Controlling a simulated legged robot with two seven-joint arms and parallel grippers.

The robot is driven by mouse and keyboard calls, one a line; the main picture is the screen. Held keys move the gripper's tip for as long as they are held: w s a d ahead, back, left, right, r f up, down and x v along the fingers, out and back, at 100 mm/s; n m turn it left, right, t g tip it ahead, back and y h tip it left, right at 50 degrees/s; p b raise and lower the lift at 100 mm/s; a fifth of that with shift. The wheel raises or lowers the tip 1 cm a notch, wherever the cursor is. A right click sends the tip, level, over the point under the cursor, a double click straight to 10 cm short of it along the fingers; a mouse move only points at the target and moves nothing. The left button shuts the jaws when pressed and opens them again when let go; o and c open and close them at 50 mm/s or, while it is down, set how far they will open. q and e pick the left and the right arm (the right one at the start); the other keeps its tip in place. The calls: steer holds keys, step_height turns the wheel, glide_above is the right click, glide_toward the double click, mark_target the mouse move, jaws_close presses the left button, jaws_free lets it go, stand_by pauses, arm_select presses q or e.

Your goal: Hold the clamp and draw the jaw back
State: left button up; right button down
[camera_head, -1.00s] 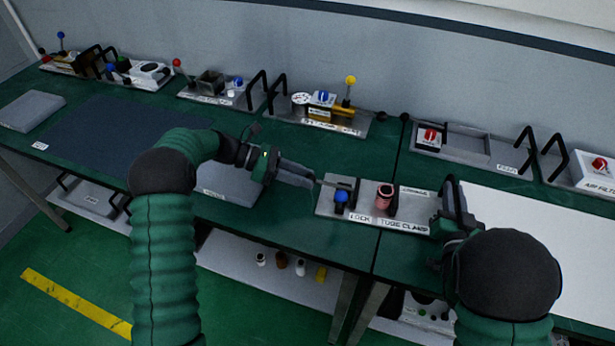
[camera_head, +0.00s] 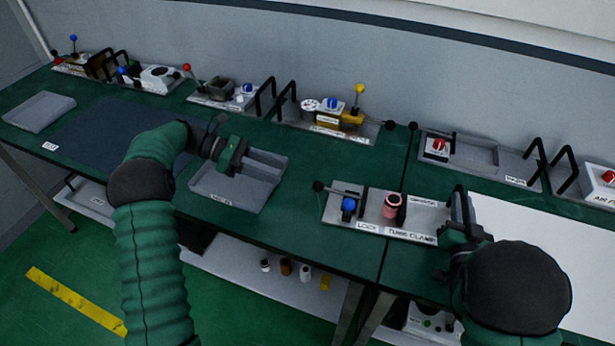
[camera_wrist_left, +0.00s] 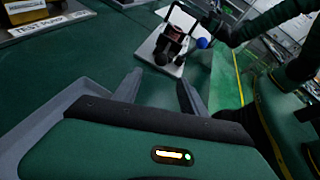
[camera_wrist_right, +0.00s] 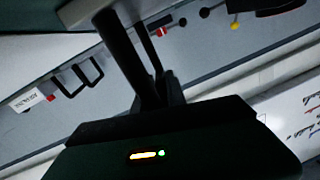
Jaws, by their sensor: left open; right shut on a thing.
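The tube clamp (camera_head: 420,213) is a pale plate at the bench's front edge in the head view. It bears a blue knob (camera_head: 349,205), a pink ringed tube (camera_head: 392,206) and a rod ending in a black ball (camera_head: 318,187) at its left. It also shows in the left wrist view, with the blue knob (camera_wrist_left: 203,43). My right gripper (camera_head: 459,212) is shut on the black handle at the clamp's right end; my arm partly hides this. My left gripper (camera_head: 265,163) is open and empty above a grey tray, left of the clamp and apart from it. I cannot make out the jaw's exact position.
The grey tray (camera_head: 205,187) lies left of the clamp. A test pump unit with a yellow ball lever (camera_head: 359,88) stands behind. A white sheet (camera_head: 545,235) covers the bench at right. Other fixtures with black handles line the wall.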

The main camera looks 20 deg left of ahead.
steer(key=shift+d+f, duration=0.15)
steer(key=shift+f, duration=0.05)
steer(key=c, duration=1.8)
jaws_free()
arm_select(q)
steer(key=shift+a+r, duration=0.3)
steer(key=shift+a, duration=0.25)
arm_select(e)
steer(key=o, duration=0.5)
steer(key=shift+w+d, duration=0.15)
arm_select(q)
steer(key=shift+s, duration=0.1)
steer(key=shift+a, duration=0.1)
arm_select(e)
steer(key=shift+r, duration=0.1)
steer(key=shift+s, duration=0.2)
steer(key=s, duration=0.7)
steer(key=shift+s+d, duration=0.1)
steer(key=shift+d, duration=0.25)
